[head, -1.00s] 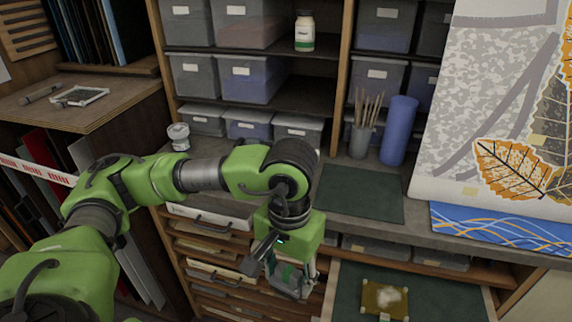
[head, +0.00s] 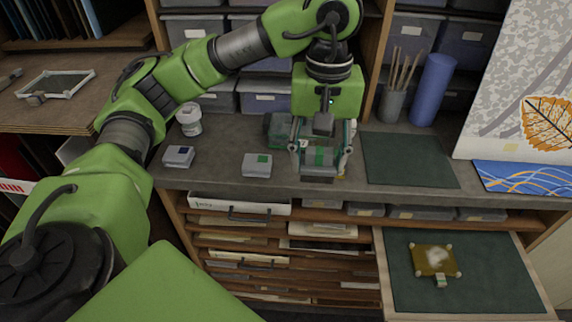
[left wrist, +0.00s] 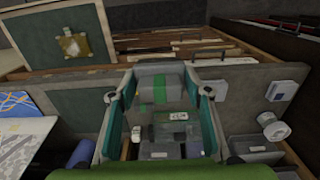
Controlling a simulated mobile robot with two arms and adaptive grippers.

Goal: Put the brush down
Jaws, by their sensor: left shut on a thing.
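My left gripper (head: 320,158) points down over the grey counter (head: 225,180), near its front edge. It is shut on a grey block with a green band (head: 319,170). The left wrist view shows this block (left wrist: 160,82) between the fingertips (left wrist: 158,95). I cannot tell from its shape whether it is the brush, nor whether it touches the counter. Several thin brushes or sticks (head: 405,68) stand in a grey cup (head: 391,106) at the back. My right gripper is not in view.
A bare dark green mat (head: 408,160) lies right. Below, an open drawer (head: 385,285) holds a yellowish pane (head: 434,259).

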